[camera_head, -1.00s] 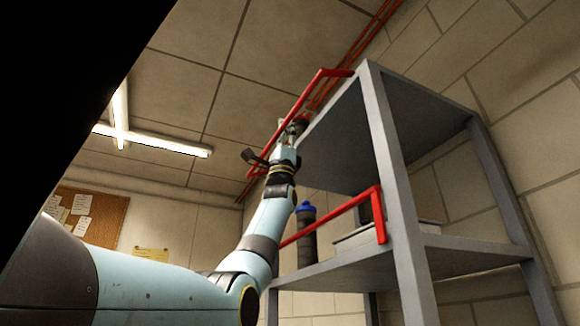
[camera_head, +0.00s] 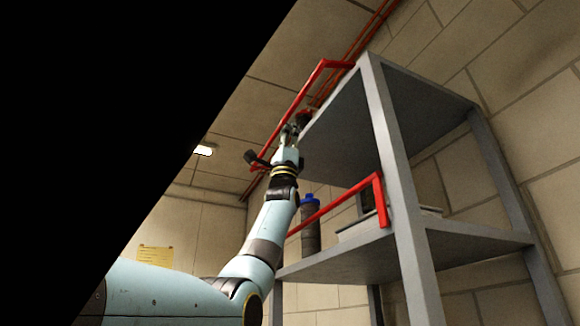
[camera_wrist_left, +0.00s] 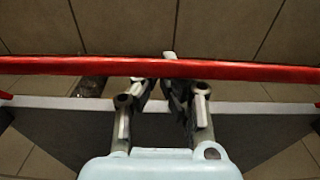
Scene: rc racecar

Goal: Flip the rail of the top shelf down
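The top shelf (camera_head: 350,130) has a red rail (camera_head: 291,115) standing up above its left edge. In the left wrist view the rail (camera_wrist_left: 250,71) runs across the whole picture. My left gripper (camera_head: 292,130) is raised to the shelf edge beside the rail. In the left wrist view the fingers of my left gripper (camera_wrist_left: 158,92) converge at the rail, and a pale tip shows just beyond it. The rail hides part of the fingertips, so contact and how far they are closed are unclear. No rail is seen held. My right gripper is not in view.
A lower shelf (camera_head: 350,268) has its own red rail (camera_head: 345,204), slanting down to the left. A dark bottle with a blue cap (camera_head: 310,224) stands on it. A grey shelf post (camera_head: 400,190) rises to the right of my arm. A brick wall is behind.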

